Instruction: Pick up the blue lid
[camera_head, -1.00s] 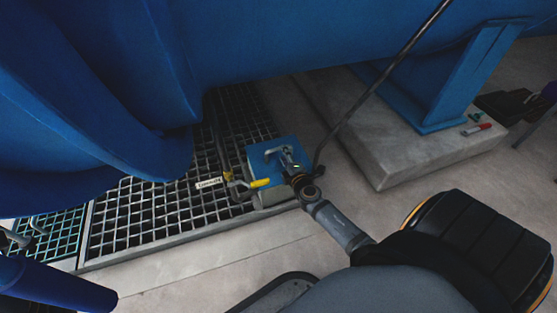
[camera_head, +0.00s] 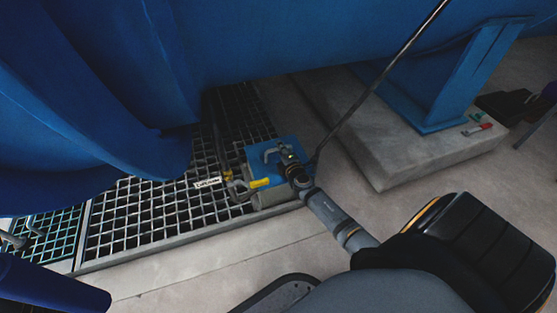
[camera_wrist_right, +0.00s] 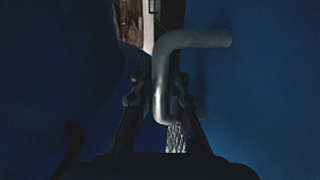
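The blue lid (camera_head: 292,145) sits on a grey box at the right edge of the floor grating. It has a bent metal handle (camera_head: 272,152) on top. My right gripper (camera_head: 288,160) is over the lid, by the right part of the handle. In the right wrist view, the two dark fingers (camera_wrist_right: 163,78) stand on either side of the silver handle (camera_wrist_right: 195,39), with blue surface on both sides. That view is dark, and I cannot tell whether the fingers press on the handle. My left gripper is not in view.
The large blue vessel (camera_head: 260,40) overhangs the grating (camera_head: 140,215). A concrete plinth (camera_head: 400,160) stands to the right. The floor in front is clear.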

